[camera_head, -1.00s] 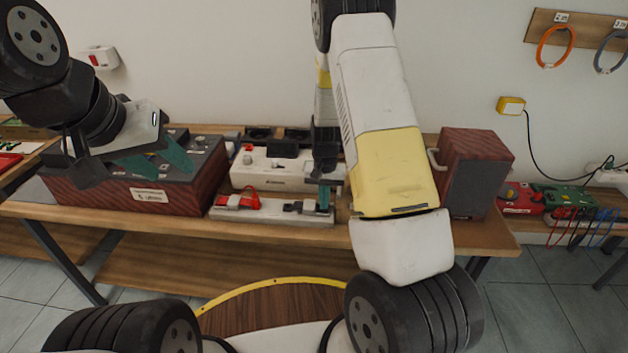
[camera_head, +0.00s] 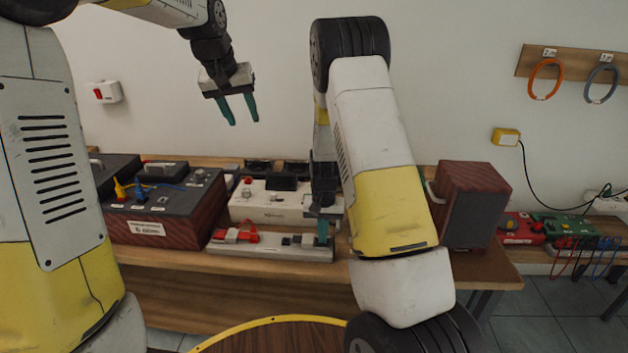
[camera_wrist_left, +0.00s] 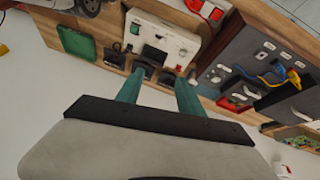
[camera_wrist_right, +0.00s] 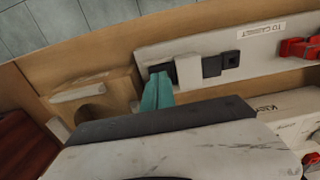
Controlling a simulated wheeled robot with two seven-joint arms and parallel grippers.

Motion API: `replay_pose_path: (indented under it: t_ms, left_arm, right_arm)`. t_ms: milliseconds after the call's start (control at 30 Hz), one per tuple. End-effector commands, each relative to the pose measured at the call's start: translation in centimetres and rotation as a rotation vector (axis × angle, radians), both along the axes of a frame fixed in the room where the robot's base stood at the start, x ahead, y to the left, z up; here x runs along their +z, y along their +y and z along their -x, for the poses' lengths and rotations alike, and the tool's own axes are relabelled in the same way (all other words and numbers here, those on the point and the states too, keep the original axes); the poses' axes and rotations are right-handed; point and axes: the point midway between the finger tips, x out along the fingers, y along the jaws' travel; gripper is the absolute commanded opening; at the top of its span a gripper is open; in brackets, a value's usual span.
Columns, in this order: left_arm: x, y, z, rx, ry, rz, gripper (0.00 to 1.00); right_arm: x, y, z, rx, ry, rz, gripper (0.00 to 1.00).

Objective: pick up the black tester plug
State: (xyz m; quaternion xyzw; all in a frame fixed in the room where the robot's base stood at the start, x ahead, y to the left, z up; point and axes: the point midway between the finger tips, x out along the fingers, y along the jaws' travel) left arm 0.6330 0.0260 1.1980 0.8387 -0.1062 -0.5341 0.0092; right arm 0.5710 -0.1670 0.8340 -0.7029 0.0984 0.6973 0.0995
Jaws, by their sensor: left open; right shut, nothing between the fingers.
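A long pale strip (camera_head: 268,245) lies along the table's front, with black blocks (camera_head: 297,239) toward its right end; they look plug-like, but I cannot tell which is the tester plug. In the right wrist view, one black block (camera_wrist_right: 211,66) sits beside a white block, and another dark block is close to the fingers. My right gripper (camera_head: 323,231) is shut and empty, pointing down at the strip's right end; its fingertips (camera_wrist_right: 158,90) show together. My left gripper (camera_head: 242,115) is open and empty, high above the table's back; it also shows in the left wrist view (camera_wrist_left: 160,78).
A dark red-sided cabinet (camera_head: 165,210) with yellow and blue plugs stands left. A pale unit (camera_head: 262,207) with a black box on top stands behind the strip. A red plug (camera_head: 238,233) is on the strip's left. A speaker-like box (camera_head: 470,205) stands right.

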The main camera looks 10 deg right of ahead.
Motion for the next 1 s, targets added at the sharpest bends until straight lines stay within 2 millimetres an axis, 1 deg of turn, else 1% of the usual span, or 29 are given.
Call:
replay_pose_path:
  t_ms: [33,100,167,200,267,300,367,400,500,600,700,800,1000]
  left_arm:
    - [-1.1,-1.5,-1.7,-0.01,0.008,-0.01,0.45]
    - [-2.5,-3.3,-3.9,-0.02,0.014,-0.022,0.45]
    - [-3.8,-5.0,-5.6,-0.026,0.017,-0.033,0.45]
    - [-4.7,-6.1,-6.6,-0.033,0.02,-0.041,0.45]
    - [-6.3,-7.9,-8.1,-0.042,0.023,-0.054,0.45]
    - [-7.3,-9.1,-9.1,-0.047,0.024,-0.062,0.45]
    - [-9.0,-10.9,-10.4,-0.057,0.026,-0.074,0.45]
    - [-10.2,-12.1,-11.1,-0.062,0.026,-0.082,0.45]
    - [-13.0,-14.9,-12.6,-0.079,0.026,-0.101,0.45]
    - [-15.5,-17.2,-13.5,-0.093,0.026,-0.117,0.45]
    - [-17.3,-18.8,-14.1,-0.103,0.025,-0.129,0.45]
    - [-18.4,-19.8,-14.3,-0.11,0.023,-0.137,0.45]
    - [-18.9,-20.2,-14.4,-0.113,0.023,-0.139,0.45]
  right_arm:
    - [-0.7,0.0,0.6,0.001,0.016,0.001,0.0]
    - [-0.7,0.0,0.6,0.001,0.016,0.001,0.0]
    - [-0.7,0.0,0.6,0.001,0.016,0.001,0.0]
    - [-0.7,0.0,0.6,0.001,0.016,0.001,0.0]
    - [-0.7,0.0,0.6,0.001,0.017,0.0,0.0]
    - [-0.7,0.0,0.6,0.001,0.017,0.001,0.0]
    - [-0.7,0.0,0.6,0.001,0.017,0.001,0.0]
    - [-0.7,0.0,0.6,0.001,0.017,0.001,0.0]
    - [-0.7,0.0,0.6,0.001,0.017,0.001,0.0]
    - [-0.7,0.0,0.6,0.001,0.017,0.001,0.0]
    - [-0.7,0.0,0.6,0.001,0.017,0.001,0.0]
    - [-0.7,0.0,0.6,0.001,0.017,0.001,0.0]
    - [-0.7,0.0,0.6,0.001,0.017,0.001,0.0]
